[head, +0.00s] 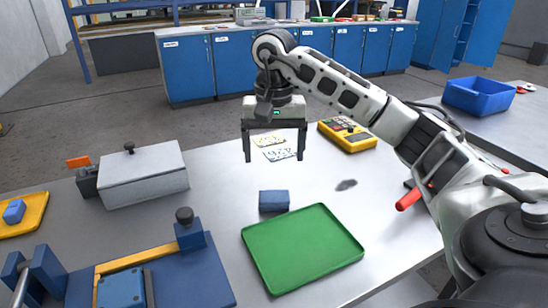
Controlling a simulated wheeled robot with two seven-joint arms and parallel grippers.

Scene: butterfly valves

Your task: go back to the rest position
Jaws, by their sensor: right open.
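My right gripper (275,157) hangs in the air over the table, fingers pointing down. It is open and empty, with its two dark fingers wide apart. The right arm comes in from the right and bends over the table. A blue block (273,201) lies on the table below the gripper, clear of its fingers. A green tray (302,248) lies in front of the block and looks empty. My left gripper is not in view. No butterfly valve can be made out for sure.
A grey box (144,175) and a blue fixture (190,270) stand at the left. A red-handled thing (410,198) is close to that arm. A blue bin (479,96) stands on the far right table.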

